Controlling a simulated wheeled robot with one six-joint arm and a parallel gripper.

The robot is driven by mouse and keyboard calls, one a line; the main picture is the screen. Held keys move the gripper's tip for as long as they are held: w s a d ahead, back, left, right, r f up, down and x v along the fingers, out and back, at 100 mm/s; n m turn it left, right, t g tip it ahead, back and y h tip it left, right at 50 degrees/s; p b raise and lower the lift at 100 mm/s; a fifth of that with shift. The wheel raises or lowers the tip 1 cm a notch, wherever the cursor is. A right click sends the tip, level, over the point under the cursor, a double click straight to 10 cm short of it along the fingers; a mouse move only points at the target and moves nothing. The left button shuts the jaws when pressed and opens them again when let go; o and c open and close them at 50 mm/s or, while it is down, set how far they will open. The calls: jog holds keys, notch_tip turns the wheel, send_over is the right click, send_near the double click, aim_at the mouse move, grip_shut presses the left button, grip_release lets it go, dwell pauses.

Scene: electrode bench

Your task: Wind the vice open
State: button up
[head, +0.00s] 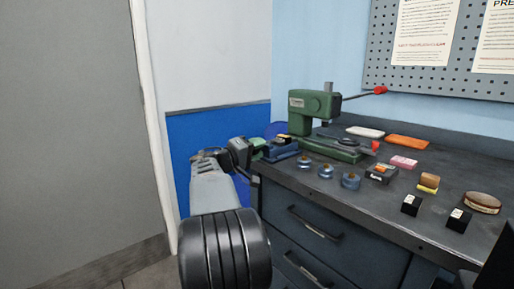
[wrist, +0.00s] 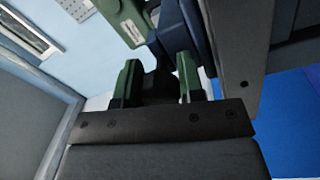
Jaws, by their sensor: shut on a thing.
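The blue vice (head: 282,153) stands at the left end of the dark bench top. In the wrist view its blue body (wrist: 185,35) lies just beyond my fingers. My gripper (head: 260,146) is at the vice's left end, just off the bench edge. In the wrist view, the green fingers of my gripper (wrist: 158,75) are on both sides of a dark part at the vice's near end, which I take to be its handle. The fingers are shut on it. Most of the handle is hidden, and I cannot tell how wide the vice jaws are.
A green press (head: 313,108) with a red-knobbed lever stands behind the vice. Several blue round pieces (head: 325,171), small boxes and a brown round dish (head: 482,202) cover the bench top. Drawers (head: 318,228) are below. A grey door (head: 70,120) is at left.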

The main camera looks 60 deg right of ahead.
jog(key=n+p, duration=0.2)
jog(key=n, duration=0.4)
jog(key=shift+r+t, duration=0.1)
jog(key=shift+t, duration=0.2)
jog(key=shift+p, duration=0.3)
jog(key=o, duration=0.9)
jog(key=shift+f, duration=0.25)
